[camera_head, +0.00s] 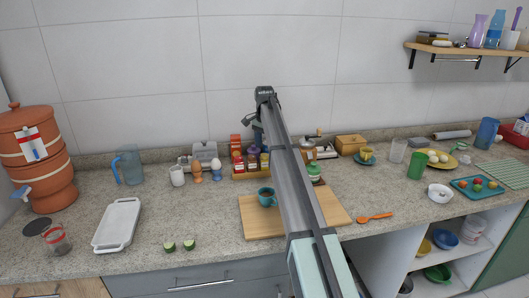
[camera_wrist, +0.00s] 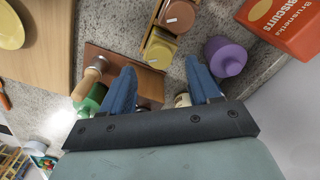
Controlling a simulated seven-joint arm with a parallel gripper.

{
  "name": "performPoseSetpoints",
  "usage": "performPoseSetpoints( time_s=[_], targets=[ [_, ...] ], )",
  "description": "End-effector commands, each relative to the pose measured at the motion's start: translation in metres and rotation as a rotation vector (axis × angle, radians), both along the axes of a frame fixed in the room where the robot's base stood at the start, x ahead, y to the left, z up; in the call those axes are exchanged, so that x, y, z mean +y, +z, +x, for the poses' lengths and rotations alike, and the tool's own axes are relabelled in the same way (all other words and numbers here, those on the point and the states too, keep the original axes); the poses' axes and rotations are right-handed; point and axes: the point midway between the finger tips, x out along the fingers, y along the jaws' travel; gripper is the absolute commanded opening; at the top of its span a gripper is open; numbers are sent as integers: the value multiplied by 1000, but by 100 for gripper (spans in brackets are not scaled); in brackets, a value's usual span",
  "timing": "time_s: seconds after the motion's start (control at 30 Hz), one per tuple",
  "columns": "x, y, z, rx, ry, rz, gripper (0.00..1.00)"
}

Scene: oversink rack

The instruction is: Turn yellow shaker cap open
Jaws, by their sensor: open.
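The yellow shaker cap (camera_wrist: 158,53) shows in the wrist view, seen from above, beside a shaker with a pinkish cap (camera_wrist: 177,15). My gripper (camera_wrist: 160,66) has its two blue fingers spread apart, with the yellow cap near the gap between their tips. I see no contact with it. In the head view my gripper (camera_head: 253,122) hangs above the small spice rack (camera_head: 252,176), where the shakers stand. My arm and fingers partly cover that area.

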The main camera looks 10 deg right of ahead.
Motion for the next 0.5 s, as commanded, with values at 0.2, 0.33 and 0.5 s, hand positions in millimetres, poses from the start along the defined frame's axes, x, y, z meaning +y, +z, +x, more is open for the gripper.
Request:
performPoseSetpoints(
  time_s=[0.2,0.33,0.5],
  targets=[
    [0,-26,-1,1,0,-1,61],
    [0,-33,0,0,0,0,61],
    [0,-36,0,0,0,0,61]
  ],
)
